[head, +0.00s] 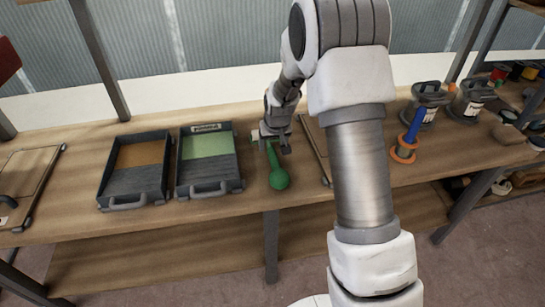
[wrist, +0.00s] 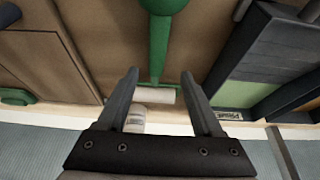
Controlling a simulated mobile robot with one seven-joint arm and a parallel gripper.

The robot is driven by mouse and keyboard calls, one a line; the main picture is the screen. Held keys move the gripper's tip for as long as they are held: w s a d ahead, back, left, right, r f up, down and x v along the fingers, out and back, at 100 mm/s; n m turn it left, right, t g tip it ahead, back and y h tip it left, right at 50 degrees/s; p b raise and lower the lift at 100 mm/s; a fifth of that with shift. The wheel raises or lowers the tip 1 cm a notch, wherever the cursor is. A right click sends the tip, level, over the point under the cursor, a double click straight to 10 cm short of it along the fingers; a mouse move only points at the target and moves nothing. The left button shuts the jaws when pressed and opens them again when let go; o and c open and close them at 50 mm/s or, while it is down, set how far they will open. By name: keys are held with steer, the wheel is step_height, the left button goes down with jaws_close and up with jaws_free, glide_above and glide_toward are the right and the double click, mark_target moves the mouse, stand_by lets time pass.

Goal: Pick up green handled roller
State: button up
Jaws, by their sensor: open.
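The green handled roller (head: 278,177) lies on the wooden bench top, its thick round handle end toward the front edge. In the wrist view its green handle (wrist: 160,45) runs down to a thin frame and a pale roller sleeve (wrist: 155,96). My gripper (head: 274,147) is over the far part of the roller, and hides some of it in the head view. In the wrist view my gripper (wrist: 160,76) is open, with one finger on each side of the thin frame. Nothing is held. The height gap cannot be told.
A tray with a green panel (head: 208,178) stands just left of the roller, and a tray with an orange panel (head: 135,186) further left. Right of my arm are a blue-handled tool (head: 413,128) and lidded cans (head: 427,105). A shelf post stands behind.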

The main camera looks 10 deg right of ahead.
mark_target(273, 153)
steer(key=shift+d+x, duration=0.15)
steer(key=shift+x, duration=1.65)
steer(key=shift+d+x, duration=0.1)
steer(key=shift+x, duration=1.7)
jaws_close()
steer(key=shift+r, duration=0.1)
